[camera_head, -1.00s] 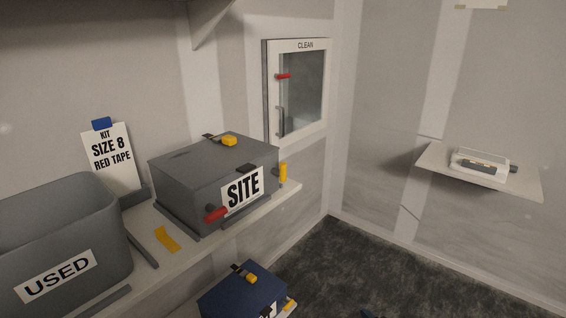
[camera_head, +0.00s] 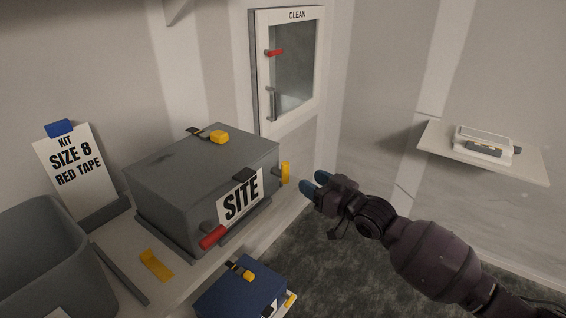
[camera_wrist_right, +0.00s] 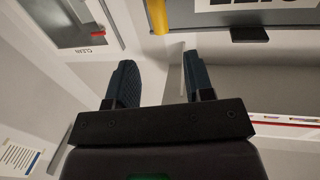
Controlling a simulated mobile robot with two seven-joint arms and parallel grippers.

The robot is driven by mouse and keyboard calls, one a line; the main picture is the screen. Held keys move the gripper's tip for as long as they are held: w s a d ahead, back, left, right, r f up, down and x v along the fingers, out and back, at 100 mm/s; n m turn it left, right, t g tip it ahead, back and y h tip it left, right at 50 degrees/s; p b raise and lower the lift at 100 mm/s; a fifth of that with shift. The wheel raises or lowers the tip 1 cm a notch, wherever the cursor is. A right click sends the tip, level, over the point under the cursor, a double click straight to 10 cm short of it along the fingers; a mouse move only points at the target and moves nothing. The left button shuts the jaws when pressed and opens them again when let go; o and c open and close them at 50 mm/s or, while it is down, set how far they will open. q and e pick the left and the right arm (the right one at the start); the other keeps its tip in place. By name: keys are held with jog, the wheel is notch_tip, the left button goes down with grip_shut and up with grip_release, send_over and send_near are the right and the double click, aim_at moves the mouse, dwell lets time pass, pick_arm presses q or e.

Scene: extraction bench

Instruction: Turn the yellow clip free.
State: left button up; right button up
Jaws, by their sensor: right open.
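An upright yellow clip (camera_head: 285,173) sits at the right end of the grey SITE box (camera_head: 190,175). It also shows at the top of the right wrist view (camera_wrist_right: 157,15), partly cut off by the frame edge. My right gripper (camera_head: 314,183) is open and empty, a short way right of the clip and apart from it. In the right wrist view its two dark blue fingers (camera_wrist_right: 160,80) are spread, with the clip beyond them. Another yellow piece (camera_head: 219,137) is on the box lid, and a red handle (camera_head: 212,237) is on its front. My left gripper is not shown.
The box stands on a pale shelf with a flat yellow strip (camera_head: 156,265), a grey bin (camera_head: 45,250) and a KIT card (camera_head: 75,165). A blue box (camera_head: 235,295) is below. The CLEAN cabinet (camera_head: 290,70) is behind; a small wall shelf (camera_head: 440,145) is at right.

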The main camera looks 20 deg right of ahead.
aim_at(288, 168)
jog(key=x, duration=0.8)
jog(key=shift+w+a, duration=0.2)
jog(key=shift+w, duration=0.15)
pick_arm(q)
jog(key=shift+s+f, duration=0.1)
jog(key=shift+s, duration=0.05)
pick_arm(e)
jog(key=shift+w+a, duration=0.3)
jog(key=shift+w, duration=0.3)
grip_shut()
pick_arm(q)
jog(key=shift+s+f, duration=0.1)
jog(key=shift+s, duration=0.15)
